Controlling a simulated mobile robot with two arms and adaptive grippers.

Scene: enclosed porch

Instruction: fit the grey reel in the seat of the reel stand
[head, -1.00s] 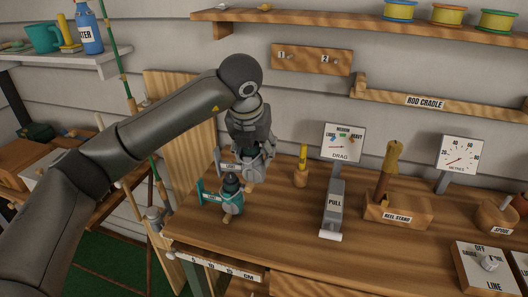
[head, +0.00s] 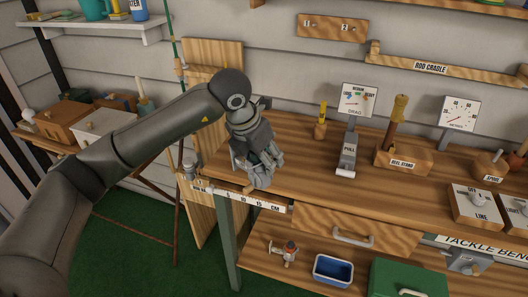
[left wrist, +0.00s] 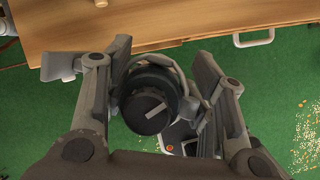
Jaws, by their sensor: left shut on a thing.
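The reel stand (head: 390,157) is a wooden block on the bench with a tall upright rod handle and a "REEL STAND" label. My left gripper (head: 262,176) is at the bench's front left, above the ruler edge and well left of the stand. In the left wrist view, my left gripper (left wrist: 160,110) is shut on the grey reel (left wrist: 150,108), which shows a black round spool and a lighter grey rim. In the head view the fingers hide most of the held reel. The stand's seat is too small to make out. My right gripper is not in view.
The drag gauge with its PULL lever (head: 348,155) and a small yellow-topped tool (head: 321,122) stand between gripper and stand. A ruler (head: 250,205) runs along the front edge. A lower shelf holds another small reel (head: 285,252) and a blue tray (head: 333,270).

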